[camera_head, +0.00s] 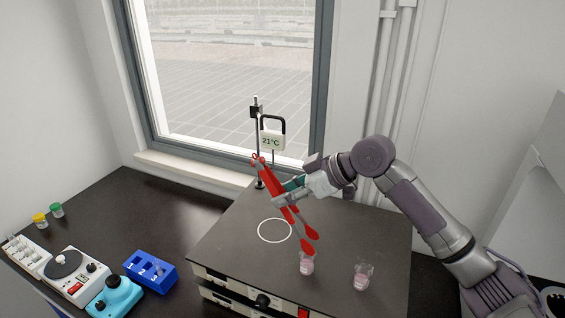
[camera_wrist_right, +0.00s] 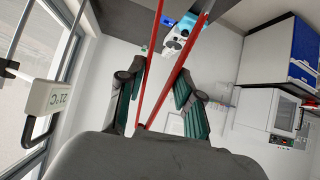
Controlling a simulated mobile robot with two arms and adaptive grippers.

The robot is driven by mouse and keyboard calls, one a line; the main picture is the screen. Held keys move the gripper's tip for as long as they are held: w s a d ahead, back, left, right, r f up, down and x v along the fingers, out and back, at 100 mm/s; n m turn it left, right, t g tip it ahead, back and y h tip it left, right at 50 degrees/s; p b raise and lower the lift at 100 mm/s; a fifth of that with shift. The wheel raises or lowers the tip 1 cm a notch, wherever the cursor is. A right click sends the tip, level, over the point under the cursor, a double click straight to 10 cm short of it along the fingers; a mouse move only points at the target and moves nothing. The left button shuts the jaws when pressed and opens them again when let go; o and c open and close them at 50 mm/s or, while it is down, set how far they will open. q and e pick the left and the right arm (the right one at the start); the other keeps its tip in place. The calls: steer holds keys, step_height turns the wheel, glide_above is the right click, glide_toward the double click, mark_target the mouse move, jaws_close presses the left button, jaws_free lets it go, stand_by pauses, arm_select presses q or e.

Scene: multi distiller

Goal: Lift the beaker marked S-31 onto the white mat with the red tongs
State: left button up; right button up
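The red tongs (camera_head: 274,186) are in my right gripper (camera_head: 285,193), above the dark plate. They slant down, tips apart, with the ends close above a small glass beaker (camera_head: 307,267). Whether they touch it I cannot tell. A second similar beaker (camera_head: 361,281) stands to its right. Both hold something pinkish; their markings are too small to read. In the right wrist view the red tongs (camera_wrist_right: 176,72) run between the green-padded fingers of the right gripper (camera_wrist_right: 160,75). I cannot make out a white mat. My left gripper is not in view.
The plate (camera_head: 350,230) bears a white ring (camera_head: 275,230). A stand with a 21°C display (camera_head: 271,141) rises behind the tongs. A blue rack (camera_head: 150,271), a turquoise device (camera_head: 114,297), a white device (camera_head: 66,275) and two capped jars (camera_head: 40,220) sit left on the black bench.

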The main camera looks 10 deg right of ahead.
mark_target(277, 180)
steer(key=shift+w+r, duration=0.3)
steer(key=shift+w, duration=0.2)
steer(key=shift+w+r, duration=0.25)
steer(key=shift+w, duration=0.2)
arm_select(q)
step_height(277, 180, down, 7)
steer(key=b, duration=0.7)
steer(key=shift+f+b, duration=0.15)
steer(key=shift+b, duration=0.15)
arm_select(e)
step_height(277, 180, down, 10)
steer(key=shift+s, duration=0.3)
steer(key=shift+d+r, duration=0.1)
steer(key=shift+c, duration=0.2)
jaws_close()
step_height(277, 180, up, 12)
steer(key=p, duration=1)
steer(key=shift+r, duration=0.15)
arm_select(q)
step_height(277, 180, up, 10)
